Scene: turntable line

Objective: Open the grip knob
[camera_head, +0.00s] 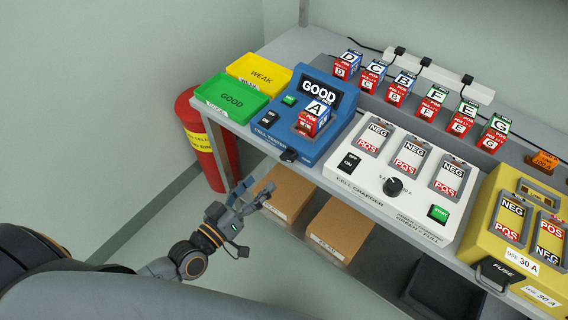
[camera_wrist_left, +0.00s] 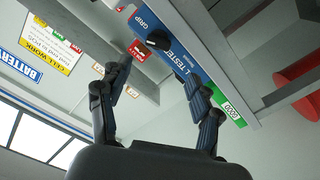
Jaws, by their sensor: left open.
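The grip knob (camera_head: 289,155) is a small black knob on the front edge of the blue cell tester (camera_head: 285,132). In the left wrist view the knob (camera_wrist_left: 158,40) shows beside a "GRIP" label, beyond and roughly between the fingertips. My left gripper (camera_head: 258,188) is open and empty, below and left of the knob, in front of the shelf's front edge. It also shows in the left wrist view (camera_wrist_left: 153,70), its two fingers apart and not touching the knob. A cell marked A (camera_head: 312,118) sits in the tester, whose display reads GOOD. My right gripper is not in view.
A green GOOD tray (camera_head: 232,98) and a yellow WEAK tray (camera_head: 261,75) stand left of the tester. A white cell charger (camera_head: 355,192) stands right of it. Cardboard boxes (camera_head: 340,228) lie on the lower shelf. A red bin (camera_head: 200,140) stands at the left.

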